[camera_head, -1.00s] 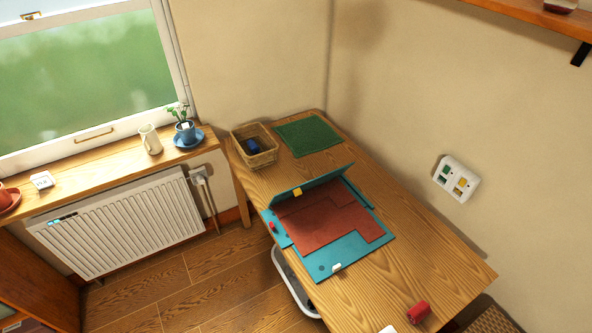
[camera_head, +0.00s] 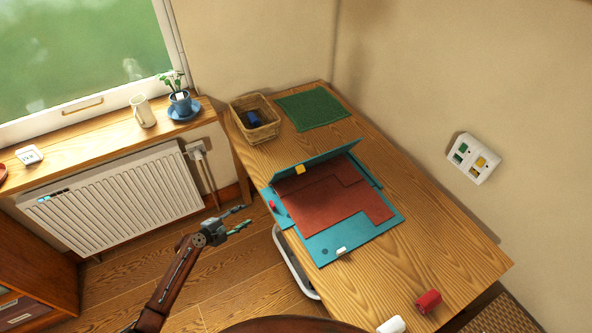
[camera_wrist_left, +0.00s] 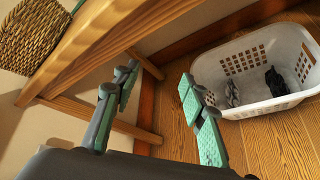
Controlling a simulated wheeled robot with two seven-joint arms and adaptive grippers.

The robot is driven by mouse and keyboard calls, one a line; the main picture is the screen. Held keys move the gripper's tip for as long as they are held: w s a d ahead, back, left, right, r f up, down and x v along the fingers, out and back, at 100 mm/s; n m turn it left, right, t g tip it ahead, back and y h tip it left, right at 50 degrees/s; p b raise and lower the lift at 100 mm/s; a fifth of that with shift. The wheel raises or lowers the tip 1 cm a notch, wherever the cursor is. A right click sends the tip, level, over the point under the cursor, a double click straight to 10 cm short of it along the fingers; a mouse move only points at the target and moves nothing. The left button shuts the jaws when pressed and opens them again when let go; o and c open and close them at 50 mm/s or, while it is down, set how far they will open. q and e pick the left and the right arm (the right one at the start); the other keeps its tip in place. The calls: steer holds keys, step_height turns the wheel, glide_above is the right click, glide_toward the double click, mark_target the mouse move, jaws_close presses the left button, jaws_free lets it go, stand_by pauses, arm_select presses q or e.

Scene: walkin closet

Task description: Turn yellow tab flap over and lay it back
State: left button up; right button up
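A teal board (camera_head: 325,246) with a red inner area (camera_head: 325,205) lies on the wooden table. Its far flap (camera_head: 325,161) stands raised at a slant, with a yellow tab (camera_head: 300,170) on it. A red tab (camera_head: 272,204) is at the board's left side and a white tab (camera_head: 341,251) at its near edge. My left gripper (camera_head: 243,218) is open and empty, left of the table and apart from the board. In the left wrist view its two fingers (camera_wrist_left: 160,95) are spread with nothing between them. My right gripper is not in view.
The table (camera_head: 440,245) also holds a wicker basket (camera_head: 268,131) with a dark blue object, a green mat (camera_head: 313,108), a red cylinder (camera_head: 428,301) and a white object (camera_head: 391,325). A white laundry basket (camera_wrist_left: 262,62) stands on the floor under the table. A radiator (camera_head: 120,198) is at the left.

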arm_select(q)
steer(key=w+d+r+n+h, duration=0.1)
steer(key=d+r+h, duration=0.15)
steer(key=r, duration=0.45)
steer(key=w+d+r+h, duration=0.1)
steer(key=w+d+r, duration=0.1)
steer(key=d+r, duration=0.3)
steer(key=g+h+b, duration=0.1)
steer(key=h+b, duration=0.1)
steer(key=h, duration=0.2)
glide_toward(296, 169)
steer(key=shift+n+y, duration=0.25)
steer(key=shift+n, duration=0.05)
steer(key=x, duration=1)
steer(key=shift+w+d+r, duration=0.1)
steer(key=shift+d, duration=0.2)
steer(key=shift+w+d, duration=0.25)
steer(key=shift+d, duration=0.2)
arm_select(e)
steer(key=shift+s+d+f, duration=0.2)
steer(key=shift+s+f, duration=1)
arm_select(q)
steer(key=shift+c, duration=0.4)
jaws_close()
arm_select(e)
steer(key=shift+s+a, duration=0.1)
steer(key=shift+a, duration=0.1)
